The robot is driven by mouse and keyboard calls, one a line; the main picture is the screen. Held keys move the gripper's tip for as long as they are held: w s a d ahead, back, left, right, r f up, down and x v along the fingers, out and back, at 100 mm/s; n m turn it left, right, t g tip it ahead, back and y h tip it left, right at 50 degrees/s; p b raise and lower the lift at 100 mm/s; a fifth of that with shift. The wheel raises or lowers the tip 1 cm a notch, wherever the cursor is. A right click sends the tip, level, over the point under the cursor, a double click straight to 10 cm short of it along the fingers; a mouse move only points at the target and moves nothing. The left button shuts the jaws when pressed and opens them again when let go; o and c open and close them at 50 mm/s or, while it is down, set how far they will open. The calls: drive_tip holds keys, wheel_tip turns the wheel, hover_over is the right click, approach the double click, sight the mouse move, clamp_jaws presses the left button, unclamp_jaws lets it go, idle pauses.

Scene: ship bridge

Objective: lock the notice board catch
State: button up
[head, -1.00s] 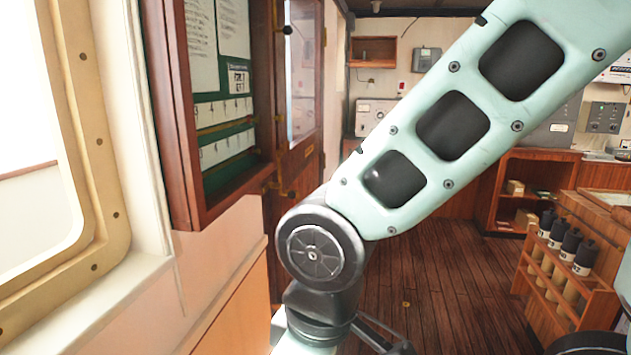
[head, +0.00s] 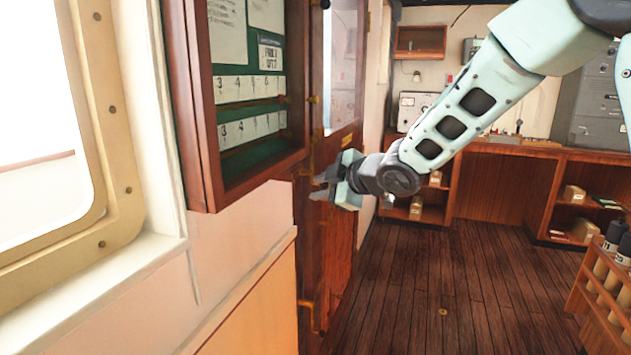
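The notice board (head: 205,135) is a dark wooden case on the left wall, with a green backing, white papers and numbered cards. A small brass fitting (head: 313,99) shows at its right edge; I cannot tell whether this is the catch or whether it is locked. My gripper (head: 318,187) points left, just beyond and below the board's lower right corner, in front of the wooden door. Its fingers are small and seen from the side, so their gap and any contact are unclear.
A wooden door (head: 340,235) with a glass pane stands behind the board. Shelves (head: 420,42) and a counter are at the back. The plank floor (head: 440,290) is clear.

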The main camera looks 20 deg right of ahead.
drive_tip(key=w+d+n+t+y+b, duration=0.1)
drive_tip(key=w+d+n+y+b, duration=0.15)
drive_tip(key=w+d+n, duration=0.35)
drive_tip(key=n+g+y, duration=0.2)
drive_tip(key=n+y, duration=0.4)
approach(303, 174)
drive_tip(key=w+d+p+x, duration=0.1)
drive_tip(key=p+x, duration=0.3)
drive_tip(key=x, duration=0.4)
drive_tip(key=shift+w+p, duration=0.25)
drive_tip(key=shift+p, duration=0.15)
drive_tip(key=shift+d+f, duration=0.1)
clamp_jaws()
